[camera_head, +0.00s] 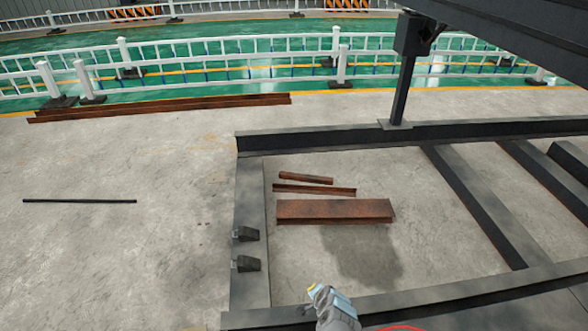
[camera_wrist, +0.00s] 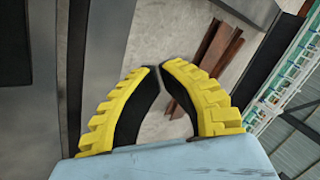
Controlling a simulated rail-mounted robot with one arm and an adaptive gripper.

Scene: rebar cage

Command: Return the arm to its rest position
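My gripper (camera_head: 314,289) shows in the head view at the bottom centre, over the dark steel frame's near beam, with part of my arm behind it. In the wrist view, the two yellow and black fingers of my gripper (camera_wrist: 158,69) curve inward. Their tips nearly meet and hold nothing, with bare floor seen between the fingers.
A dark steel frame (camera_head: 251,190) surrounds rusty steel pieces (camera_head: 335,210) on the concrete floor. A dark post (camera_head: 403,90) rises at the back. A black rod (camera_head: 80,201) lies at left on open floor. White railings (camera_head: 220,52) stand behind.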

